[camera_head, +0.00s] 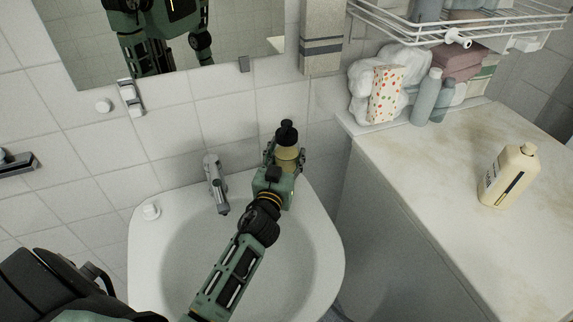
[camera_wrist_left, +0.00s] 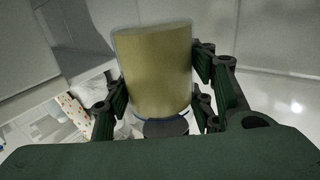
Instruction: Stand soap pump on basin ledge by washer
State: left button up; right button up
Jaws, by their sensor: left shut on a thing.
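The soap pump (camera_head: 287,142), a yellowish bottle with a black pump head, is upright at the back right of the white basin (camera_head: 140,222). My left gripper (camera_head: 284,162) is shut around its body, with a finger on each side. In the left wrist view the bottle (camera_wrist_left: 155,75) fills the space between the fingers, and its dark top shows at the lower edge. The gripper hides the bottle's base in the head view, so I cannot tell whether it touches the ledge. My right gripper is not in view.
A stained pale worktop (camera_head: 430,165) right of the basin bears a cream bottle (camera_head: 508,176) and several toiletries. A white wire rack (camera_head: 465,25) hangs above.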

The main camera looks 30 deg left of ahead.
aim_at(287, 166)
pick_arm(q)
notch_tip(287, 166, down, 4)
jog(key=shift+a+r+b, duration=0.1)
jog(key=shift+r+b, duration=0.1)
jog(key=shift+b, duration=0.75)
jog(key=shift+f, duration=0.25)
jog(key=o, duration=1.5)
jog(key=shift+f, duration=0.1)
